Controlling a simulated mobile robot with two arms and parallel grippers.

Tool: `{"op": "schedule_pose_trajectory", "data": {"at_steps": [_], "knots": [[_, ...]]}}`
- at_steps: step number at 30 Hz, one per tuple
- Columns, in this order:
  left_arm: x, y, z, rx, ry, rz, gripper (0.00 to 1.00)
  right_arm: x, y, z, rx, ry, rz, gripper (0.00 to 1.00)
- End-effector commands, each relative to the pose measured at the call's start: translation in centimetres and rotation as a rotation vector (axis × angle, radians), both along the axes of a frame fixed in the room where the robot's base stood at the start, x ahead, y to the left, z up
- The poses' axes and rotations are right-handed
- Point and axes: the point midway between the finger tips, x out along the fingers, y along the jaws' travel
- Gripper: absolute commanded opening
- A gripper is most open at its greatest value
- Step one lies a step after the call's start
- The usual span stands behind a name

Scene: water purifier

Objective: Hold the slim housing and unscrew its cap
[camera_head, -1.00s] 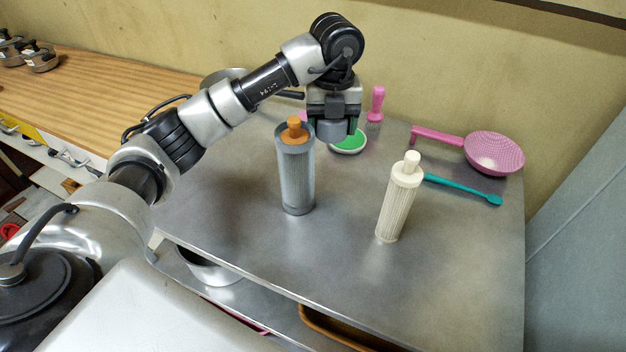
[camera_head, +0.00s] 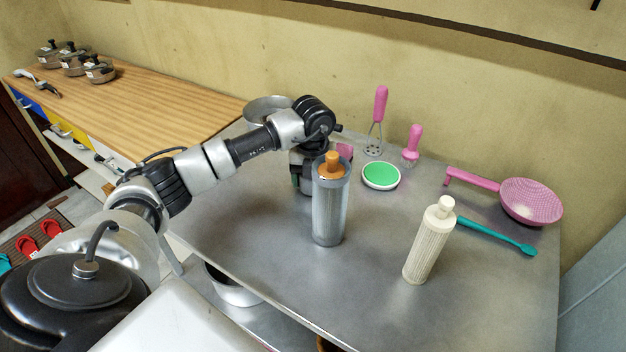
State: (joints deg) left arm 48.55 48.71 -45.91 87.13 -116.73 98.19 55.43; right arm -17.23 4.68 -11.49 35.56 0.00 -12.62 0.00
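A grey translucent cylinder (camera_head: 331,212) stands upright on the metal table, with an orange knobbed top (camera_head: 333,165) at its upper end. To its right stands a slim cream ribbed cylinder (camera_head: 429,245) with a cream knobbed top (camera_head: 443,207). The views do not settle which of the two is the slim housing. My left gripper (camera_head: 304,187) points down behind and left of the grey cylinder, which partly hides it. Whether its fingers are open, or touch the cylinder, cannot be seen. My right gripper is out of view.
A green disc with a white rim (camera_head: 380,175), a pink masher (camera_head: 378,115) and another pink-handled tool (camera_head: 413,143) are at the back. A pink strainer (camera_head: 530,201) and a teal utensil (camera_head: 497,236) lie at right. The table's front is clear.

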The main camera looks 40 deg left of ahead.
Motion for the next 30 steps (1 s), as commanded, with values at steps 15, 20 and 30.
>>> {"op": "schedule_pose_trajectory", "data": {"at_steps": [15, 20, 30], "knots": [[0.0, 0.0, -1.2, 0.0, 0.0, 0.0, 0.79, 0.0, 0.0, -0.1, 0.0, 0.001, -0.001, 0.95], [0.0, 0.0, -1.2, 0.0, 0.0, 0.0, 0.94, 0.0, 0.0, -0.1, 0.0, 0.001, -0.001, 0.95], [0.1, 0.0, 0.3, 0.001, -0.003, 0.001, 0.94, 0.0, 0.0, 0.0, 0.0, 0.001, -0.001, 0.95]]}}
